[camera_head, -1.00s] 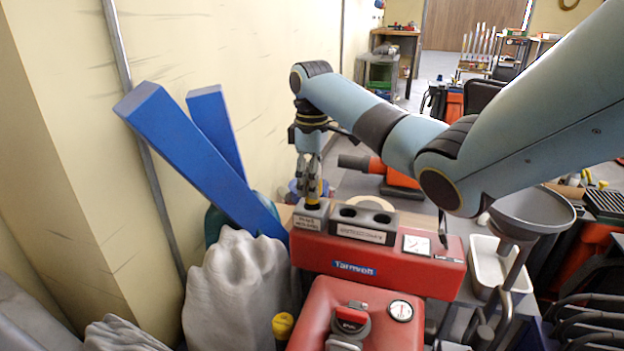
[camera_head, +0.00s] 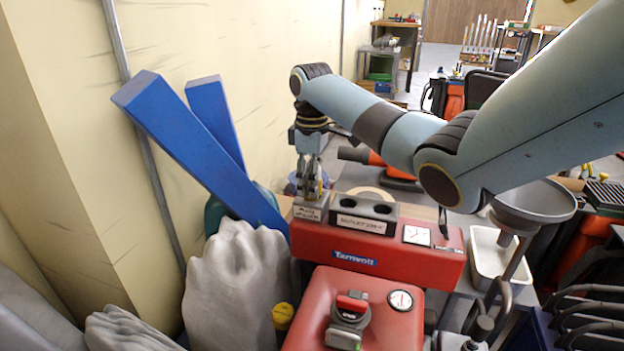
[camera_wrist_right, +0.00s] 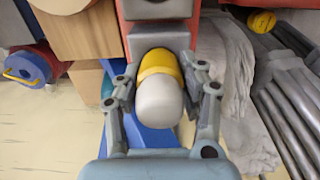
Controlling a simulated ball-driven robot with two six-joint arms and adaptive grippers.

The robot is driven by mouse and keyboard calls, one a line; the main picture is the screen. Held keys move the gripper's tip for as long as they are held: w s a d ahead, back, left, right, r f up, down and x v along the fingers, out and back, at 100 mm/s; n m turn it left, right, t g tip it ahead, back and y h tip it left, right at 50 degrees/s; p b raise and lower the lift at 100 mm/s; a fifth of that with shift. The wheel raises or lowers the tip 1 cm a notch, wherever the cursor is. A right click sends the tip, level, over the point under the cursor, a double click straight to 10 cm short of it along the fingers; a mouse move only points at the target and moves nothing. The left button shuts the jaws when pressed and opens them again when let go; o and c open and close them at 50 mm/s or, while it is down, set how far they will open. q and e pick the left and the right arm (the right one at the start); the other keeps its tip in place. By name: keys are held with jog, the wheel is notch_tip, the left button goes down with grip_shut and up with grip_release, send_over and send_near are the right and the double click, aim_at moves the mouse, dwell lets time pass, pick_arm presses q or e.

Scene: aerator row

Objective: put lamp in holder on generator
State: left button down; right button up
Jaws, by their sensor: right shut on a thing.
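The lamp (camera_wrist_right: 158,95), yellow with a pale rounded end, is between the fingers of my right gripper (camera_wrist_right: 162,96) in the wrist view. The gripper is shut on it. In the head view my right gripper (camera_head: 312,188) points down just above the small grey labelled holder block (camera_head: 310,209), at the left end of the red generator (camera_head: 354,264). The wrist view shows the lamp's yellow end against a grey block (camera_wrist_right: 158,40). The fingers mostly hide the lamp in the head view, so I cannot tell how deep it sits. My left gripper is not in view.
A grey block with two round holes (camera_head: 365,212) stands right beside the holder. A funnel (camera_head: 532,207) stands at right.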

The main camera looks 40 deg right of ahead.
jog(key=shift+f, duration=0.5)
jog(key=o, duration=1.3)
notch_tip(320, 180, up, 8)
jog(key=shift+f, duration=0.25)
jog(key=shift+r, duration=0.1)
